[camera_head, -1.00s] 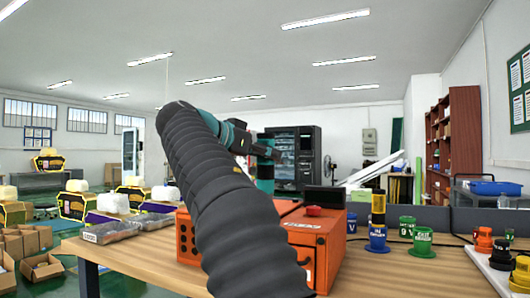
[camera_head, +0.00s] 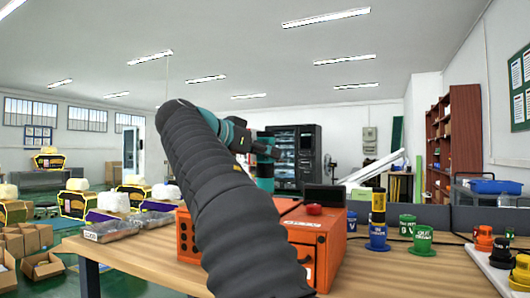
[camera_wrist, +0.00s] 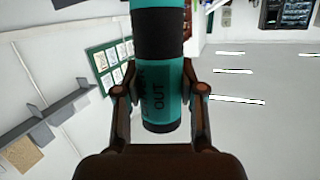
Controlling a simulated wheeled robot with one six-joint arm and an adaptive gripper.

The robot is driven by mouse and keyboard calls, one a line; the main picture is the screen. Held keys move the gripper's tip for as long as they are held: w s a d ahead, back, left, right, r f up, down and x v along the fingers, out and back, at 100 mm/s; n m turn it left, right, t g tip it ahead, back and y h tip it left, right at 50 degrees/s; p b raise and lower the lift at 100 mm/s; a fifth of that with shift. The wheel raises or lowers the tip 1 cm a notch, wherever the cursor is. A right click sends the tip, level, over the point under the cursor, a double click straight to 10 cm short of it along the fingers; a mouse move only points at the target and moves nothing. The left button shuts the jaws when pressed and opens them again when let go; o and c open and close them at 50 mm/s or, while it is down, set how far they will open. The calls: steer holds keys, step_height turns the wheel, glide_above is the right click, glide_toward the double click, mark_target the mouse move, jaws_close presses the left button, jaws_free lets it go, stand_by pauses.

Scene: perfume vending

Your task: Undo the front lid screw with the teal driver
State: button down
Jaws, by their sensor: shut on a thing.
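My gripper (camera_wrist: 161,78) is shut around the teal driver (camera_wrist: 160,88). In the wrist view the driver has a black band and the word "OUT" on its teal part. In the head view the driver (camera_head: 265,177) shows as a short teal upright piece just beyond my arm, behind the orange box (camera_head: 304,240). My arm hides much of the box. I cannot make out the front lid screw or the driver's tip, nor whether they touch.
A yellow-and-black driver stands in a blue holder (camera_head: 378,241) right of the box. A green holder (camera_head: 422,243) is beside it. Black and orange holders (camera_head: 501,255) stand on a white board. The table (camera_head: 130,260) is clear at front left.

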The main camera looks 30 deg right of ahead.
steer(key=shift+f+b, duration=0.85)
stand_by(1.7)
steer(key=shift+f, duration=0.15)
stand_by(1.4)
steer(key=shift+w+a, duration=0.3)
stand_by(3.6)
